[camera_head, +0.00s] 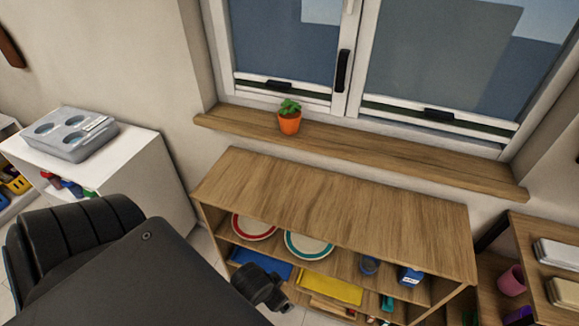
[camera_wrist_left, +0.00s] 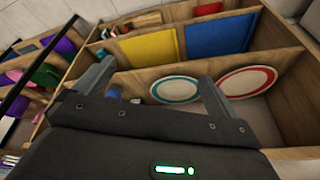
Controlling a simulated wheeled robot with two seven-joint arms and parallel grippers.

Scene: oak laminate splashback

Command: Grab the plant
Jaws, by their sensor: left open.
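The plant (camera_head: 289,107) is a small green succulent in an orange pot (camera_head: 289,124). It stands upright on the wooden window sill (camera_head: 370,150), toward its left end, in the head view. The left wrist view does not show the plant. My left gripper (camera_wrist_left: 157,72) is open and empty in the left wrist view, its two fingers apart and facing the shelf. In the head view a dark part of it (camera_head: 264,288) shows low in front of the shelf, well below and apart from the plant. My right gripper is in neither view.
A wooden shelf unit (camera_head: 340,205) with a bare top stands below the sill. It holds plates (camera_head: 308,245), a yellow item (camera_head: 330,287) and a blue box (camera_head: 410,276). A white cabinet (camera_head: 150,175) with a grey tray (camera_head: 75,132) is left. Another shelf (camera_head: 540,228) is right.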

